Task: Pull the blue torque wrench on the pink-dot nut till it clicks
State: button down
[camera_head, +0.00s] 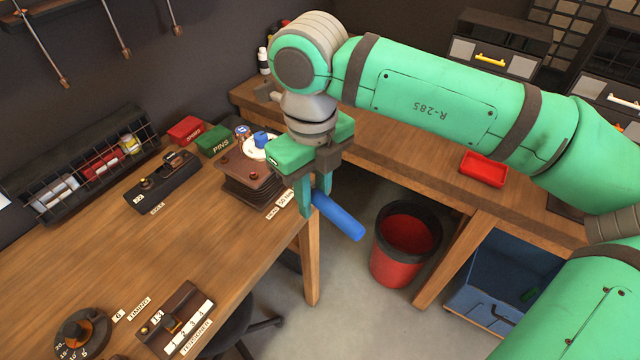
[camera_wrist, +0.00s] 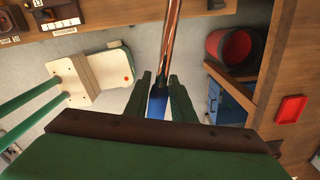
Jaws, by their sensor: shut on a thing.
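The blue torque wrench handle (camera_head: 338,216) sticks out toward the lower right from my gripper (camera_head: 310,200), just off the bench's right corner. My gripper points down and is shut on the handle. In the wrist view, a bit of blue handle (camera_wrist: 157,104) shows between my gripper's fingers (camera_wrist: 157,92), and a shiny shaft (camera_wrist: 174,35) runs up out of the picture. A brown stacked block (camera_head: 246,181) with a small reddish dot on top stands at the bench corner beside my gripper. I cannot make out the pink-dot nut or the wrench's head.
The wooden bench (camera_head: 150,250) carries a black fixture (camera_head: 165,182), a dial (camera_head: 82,335) and a numbered block (camera_head: 178,322). A red bin (camera_head: 398,265) stands on the floor. A red tray (camera_head: 484,169) lies on the back bench.

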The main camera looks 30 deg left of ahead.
jog(key=shift+w+f, duration=0.15)
jog(key=shift+f, duration=0.1)
jog(key=shift+s+f, duration=0.2)
jog(key=shift+f, duration=2.5)
jog(key=shift+d+f, duration=0.1)
jog(key=shift+f, duration=0.8)
dwell(0.6)
jog(key=shift+s, duration=0.1)
jog(key=s+a+m, duration=0.1)
jog(key=s+m, duration=0.1)
jog(key=s, duration=0.1)
jog(key=s+a, duration=0.1)
jog(key=shift+s+a+m, duration=0.35)
jog(key=shift+m, duration=0.05)
dwell(0.4)
